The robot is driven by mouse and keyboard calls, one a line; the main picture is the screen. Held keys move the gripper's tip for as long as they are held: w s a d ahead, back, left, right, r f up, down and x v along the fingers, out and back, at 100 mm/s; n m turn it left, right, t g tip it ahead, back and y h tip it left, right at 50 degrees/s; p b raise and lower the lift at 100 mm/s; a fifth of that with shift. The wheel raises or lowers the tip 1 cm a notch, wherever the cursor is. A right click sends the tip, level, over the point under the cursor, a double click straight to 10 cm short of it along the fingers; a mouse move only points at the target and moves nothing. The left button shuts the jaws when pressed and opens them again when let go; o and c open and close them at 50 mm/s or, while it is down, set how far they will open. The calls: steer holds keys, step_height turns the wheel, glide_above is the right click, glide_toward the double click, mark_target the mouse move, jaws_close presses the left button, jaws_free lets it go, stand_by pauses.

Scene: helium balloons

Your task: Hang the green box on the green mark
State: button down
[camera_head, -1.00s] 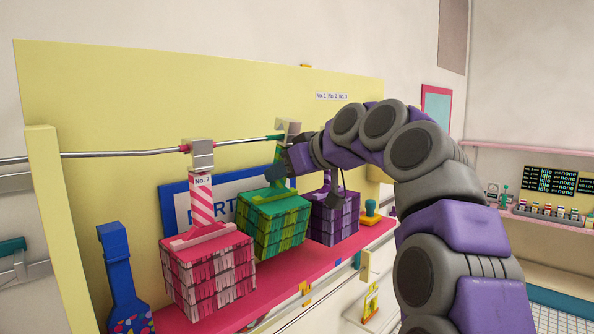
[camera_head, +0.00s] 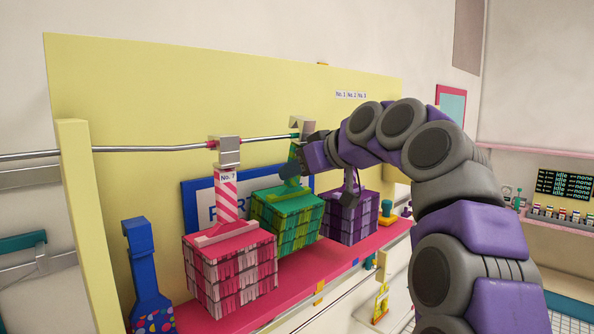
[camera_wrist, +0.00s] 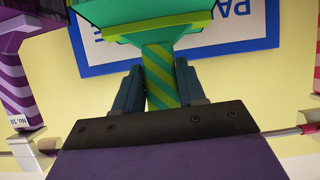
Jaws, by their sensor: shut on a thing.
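The green box (camera_head: 287,222), with streamer-like sides, hangs from a green striped strap with a grey hook (camera_head: 303,126) at its top. The hook is at the rail, close to the green mark (camera_head: 291,136); I cannot tell whether it rests on the rail. My gripper (camera_head: 291,168) is shut on the strap, above the box. In the wrist view, which looks upside down, my two blue fingers (camera_wrist: 160,88) stand on either side of the striped strap (camera_wrist: 161,65), and part of the green box (camera_wrist: 150,12) shows at the top.
A pink box (camera_head: 230,265) hangs on the rail (camera_head: 160,148) to the left, and a purple box (camera_head: 350,218) is close on the right. A blue-handled thing (camera_head: 142,265) stands at far left. A red shelf (camera_head: 300,285) lies below, with a yellow panel (camera_head: 130,95) behind.

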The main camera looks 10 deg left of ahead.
steer(key=shift+d, duration=0.15)
steer(key=shift+f, duration=0.2)
steer(key=shift+a+f+b, duration=0.2)
steer(key=shift+f+b, duration=0.55)
steer(key=shift+b, duration=0.15)
stand_by(0.8)
